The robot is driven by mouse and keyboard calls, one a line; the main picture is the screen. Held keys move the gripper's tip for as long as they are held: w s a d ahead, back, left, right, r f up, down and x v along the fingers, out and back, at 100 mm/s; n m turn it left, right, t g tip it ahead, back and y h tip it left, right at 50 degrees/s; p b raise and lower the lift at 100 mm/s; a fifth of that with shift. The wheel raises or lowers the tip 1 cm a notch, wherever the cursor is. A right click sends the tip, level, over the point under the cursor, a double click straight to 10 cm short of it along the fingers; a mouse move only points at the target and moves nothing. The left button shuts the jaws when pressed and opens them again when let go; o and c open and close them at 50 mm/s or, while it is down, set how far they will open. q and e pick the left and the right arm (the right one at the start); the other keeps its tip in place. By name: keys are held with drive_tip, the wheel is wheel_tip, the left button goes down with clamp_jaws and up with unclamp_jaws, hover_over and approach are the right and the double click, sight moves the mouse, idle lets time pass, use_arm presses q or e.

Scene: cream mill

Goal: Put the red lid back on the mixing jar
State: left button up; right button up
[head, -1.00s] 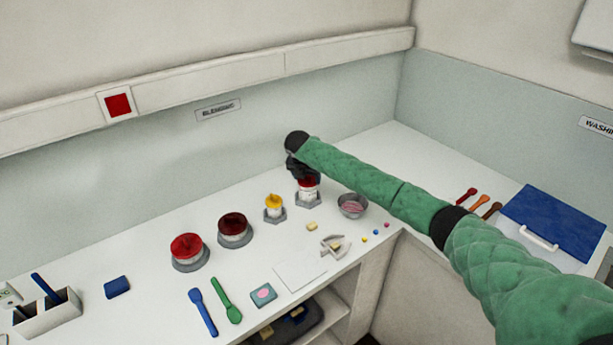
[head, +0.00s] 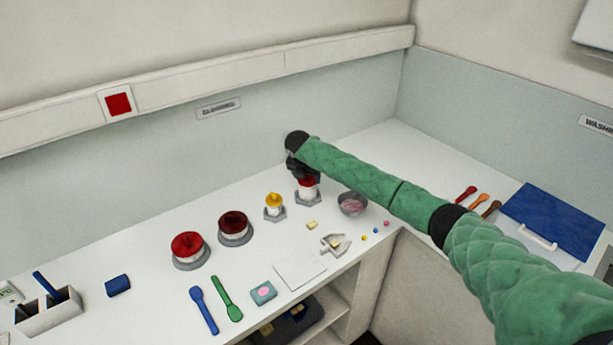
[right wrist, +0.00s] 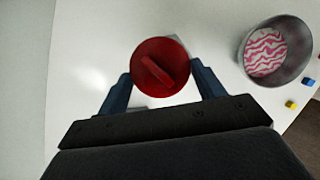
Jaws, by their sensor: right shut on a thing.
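The red lid (head: 306,188) has a raised bar handle and sits at the top of the white mixing jar (head: 309,195), which stands in a grey hexagonal base at the back of the counter. In the right wrist view the lid (right wrist: 150,52) is between the two dark blue fingers. My right gripper (head: 304,177) is shut on the lid from above; it also shows in the right wrist view (right wrist: 162,70). The lid hides the jar's rim, so I cannot tell whether it is fully seated. My left gripper is not in view.
A metal bowl with pink-striped contents (head: 352,204) stands close right of the jar. A yellow-topped jar (head: 274,206), a dark red-topped jar (head: 235,227) and a red-topped jar (head: 188,248) stand to the left. Small coloured beads lie near the front edge.

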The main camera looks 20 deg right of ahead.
drive_tip(key=shift+f, duration=0.15)
idle(0.5)
drive_tip(key=o, duration=1)
drive_tip(key=shift+o, duration=0.8)
drive_tip(key=shift+p, duration=0.35)
drive_tip(key=shift+r+p, duration=0.95)
drive_tip(key=shift+r, duration=1.3)
drive_tip(key=shift+c, duration=0.2)
